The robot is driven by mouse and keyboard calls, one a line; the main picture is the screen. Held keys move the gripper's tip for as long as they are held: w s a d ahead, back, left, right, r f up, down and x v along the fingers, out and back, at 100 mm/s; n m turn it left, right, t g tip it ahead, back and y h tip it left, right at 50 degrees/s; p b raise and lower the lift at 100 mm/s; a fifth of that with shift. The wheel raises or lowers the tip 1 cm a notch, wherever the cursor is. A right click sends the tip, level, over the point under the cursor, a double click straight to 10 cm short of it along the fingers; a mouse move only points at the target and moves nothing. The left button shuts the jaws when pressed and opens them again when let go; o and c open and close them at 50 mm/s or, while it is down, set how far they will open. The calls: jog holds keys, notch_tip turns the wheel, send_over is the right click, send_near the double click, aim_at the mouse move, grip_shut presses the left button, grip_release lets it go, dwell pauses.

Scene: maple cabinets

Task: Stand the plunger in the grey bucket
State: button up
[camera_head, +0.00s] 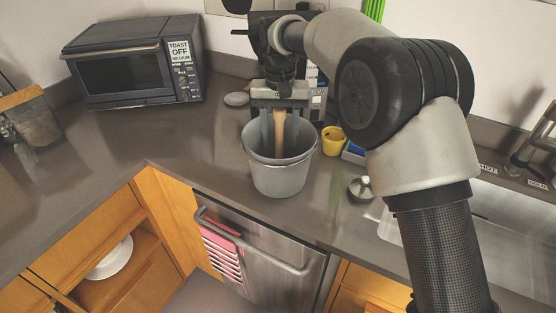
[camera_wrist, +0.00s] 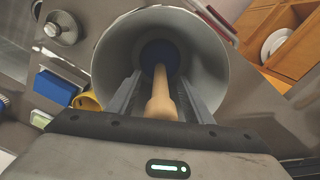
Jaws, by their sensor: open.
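The grey bucket (camera_head: 280,176) stands on the dark counter, and I look down into it in the wrist view (camera_wrist: 210,65). The plunger's wooden handle (camera_head: 280,128) rises upright from inside the bucket. In the wrist view the handle (camera_wrist: 161,98) runs down to a dark blue cup (camera_wrist: 160,54) at the bucket's bottom. My gripper (camera_head: 279,136) is above the bucket with its fingers reaching down past the rim. Its fingers are open, one on each side of the handle, with gaps visible in the wrist view (camera_wrist: 160,92). The plunger's cup is hidden in the head view.
A toaster oven (camera_head: 135,68) stands at the back left. A yellow cup (camera_head: 333,140), a blue box (camera_head: 354,152) and a small silver-grey lidded thing (camera_head: 361,188) are right of the bucket. The sink (camera_head: 500,225) is further right. The counter left of the bucket is clear.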

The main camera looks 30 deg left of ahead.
notch_tip(320, 180, up, 17)
jog(key=p, duration=0.4)
jog(key=shift+r, duration=0.1)
jog(key=shift+d+r, duration=0.15)
jog(key=shift+r, duration=0.1)
jog(key=s+d+r+m+t+p, duration=0.1)
jog(key=d+r, duration=0.4)
jog(key=d, duration=0.8)
jog(key=s+d+r+m+t, duration=0.15)
jog(key=d+r, duration=0.35)
jog(key=d, duration=0.7)
jog(key=s+d+f+m+t, duration=0.1)
jog(key=s+d+f, duration=0.2)
jog(key=s+d, duration=0.2)
jog(key=s+d+f+t+p, duration=0.1)
jog(key=s+d+f, duration=0.2)
jog(key=s+d, duration=0.3)
jog(key=s+d+f+m+t, duration=0.1)
jog(key=s+d+f, duration=0.2)
jog(key=s+d, duration=0.3)
jog(key=shift+s+d+f+m, duration=0.15)
jog(key=shift+s+d+m, duration=0.15)
jog(key=shift+d, duration=0.6)
jog(key=shift+d, duration=0.15)
